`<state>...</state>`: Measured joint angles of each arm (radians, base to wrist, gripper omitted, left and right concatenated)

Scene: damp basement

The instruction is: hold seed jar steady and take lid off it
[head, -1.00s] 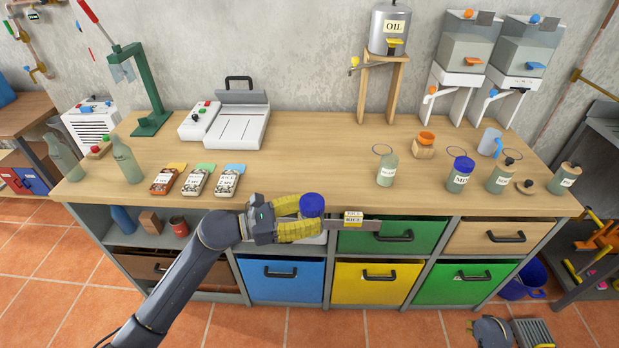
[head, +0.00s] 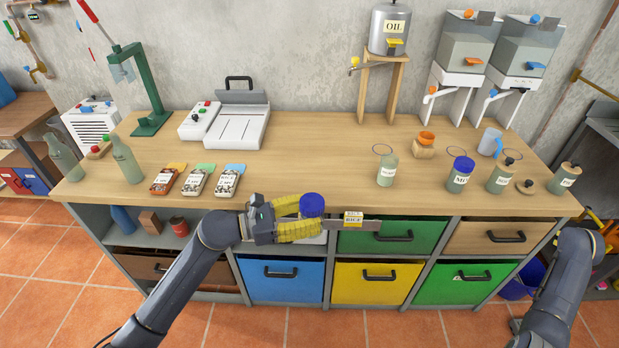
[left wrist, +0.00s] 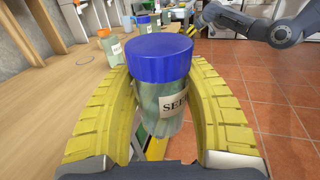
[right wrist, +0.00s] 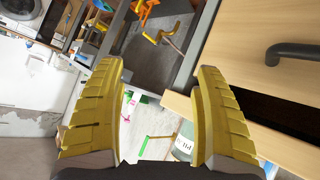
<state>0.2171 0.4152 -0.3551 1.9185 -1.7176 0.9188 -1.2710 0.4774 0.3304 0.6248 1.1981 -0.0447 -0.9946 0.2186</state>
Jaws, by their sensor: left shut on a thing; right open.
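The seed jar (left wrist: 165,105) is a clear jar with pale contents, a label reading "SEE", and a blue lid (left wrist: 158,58) on its top. My left gripper (head: 303,219) is shut around the jar's body, with yellow fingers on both sides, and holds it upright in front of the bench edge. The blue lid (head: 312,204) stands above the fingers in the head view, where the jar's body is mostly hidden.
The wooden bench top (head: 300,165) is clear in the middle. Several labelled jars (head: 459,174) stand at its right, and seed packets (head: 197,180) lie at the left. Drawers with handles, including a wooden one (head: 497,236), line the front below.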

